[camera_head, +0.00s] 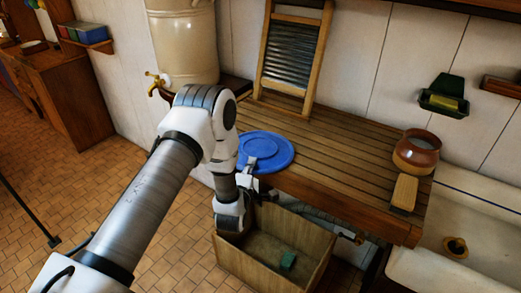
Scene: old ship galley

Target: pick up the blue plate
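The blue plate (277,151) lies at the left end of the slatted wooden counter (335,160). My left arm comes in from the lower left and partly covers the plate's left side. My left gripper (250,172) is at the plate's near left edge, and a light part of it overlaps the plate in the picture. The fingers are small and partly hidden by my wrist, so I cannot tell whether they are open or shut, or touch the plate. My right gripper is not in view.
A washboard (291,55) leans on the wall behind the plate. A cream water container (183,40) with a brass tap stands at left. A brown pot (416,152) and a wooden brush (404,192) are at the counter's right. A wooden crate (240,268) stands below, a sink (440,270) at right.

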